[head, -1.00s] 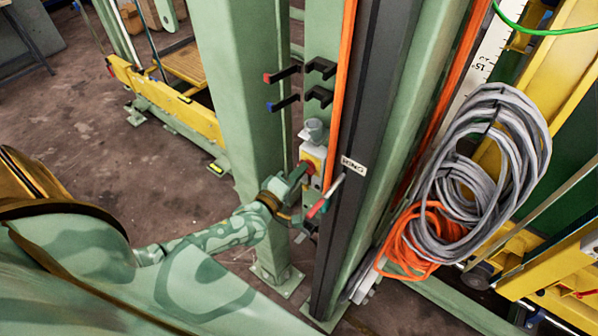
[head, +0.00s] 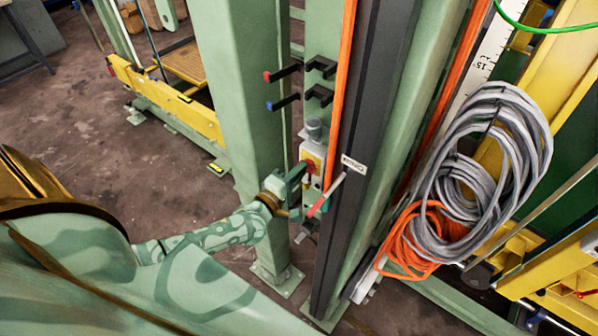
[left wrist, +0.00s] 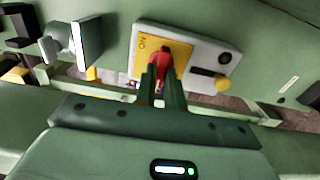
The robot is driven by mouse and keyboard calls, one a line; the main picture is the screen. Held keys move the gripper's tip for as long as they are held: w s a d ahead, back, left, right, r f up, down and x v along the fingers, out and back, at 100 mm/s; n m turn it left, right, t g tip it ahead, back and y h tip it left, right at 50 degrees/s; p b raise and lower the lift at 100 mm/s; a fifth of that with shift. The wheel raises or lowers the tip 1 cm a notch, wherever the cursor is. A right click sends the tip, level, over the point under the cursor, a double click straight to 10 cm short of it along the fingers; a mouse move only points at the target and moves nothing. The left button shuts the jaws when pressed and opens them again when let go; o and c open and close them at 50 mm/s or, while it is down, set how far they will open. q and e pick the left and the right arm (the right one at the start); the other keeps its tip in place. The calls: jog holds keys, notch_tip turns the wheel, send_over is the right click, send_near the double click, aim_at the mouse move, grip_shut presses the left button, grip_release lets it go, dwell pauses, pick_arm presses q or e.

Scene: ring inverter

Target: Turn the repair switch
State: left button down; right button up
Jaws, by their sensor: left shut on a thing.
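The repair switch is a red knob (left wrist: 158,54) on a yellow plate (left wrist: 181,53) marked "ON", on the face of a grey box (left wrist: 205,47) in the left wrist view. In the head view the grey box (head: 313,151) is mounted by the green post, its knob partly hidden by my gripper. My left gripper (left wrist: 160,76) is shut on the red knob, with a finger on each side of it. It also shows in the head view (head: 301,177), reaching the box from the left. My right gripper is not in view.
Right of the box stands a dark vertical rail (head: 362,150) with a red-tipped lever (head: 322,203) near it. Black hooks (head: 285,102) stick out above. Grey cable coils (head: 480,180) and an orange coil (head: 420,240) hang at right. Open floor (head: 120,175) lies left of the post.

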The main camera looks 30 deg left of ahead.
pick_arm(q)
jog(key=c, duration=1.5)
grip_release()
jog(key=s, duration=0.5)
jog(key=s+a, duration=0.1)
jog(key=s, duration=1)
jog(key=shift+s+a+b, duration=0.15)
jog(key=shift+a+b, duration=0.05)
jog(key=shift+b, duration=0.1)
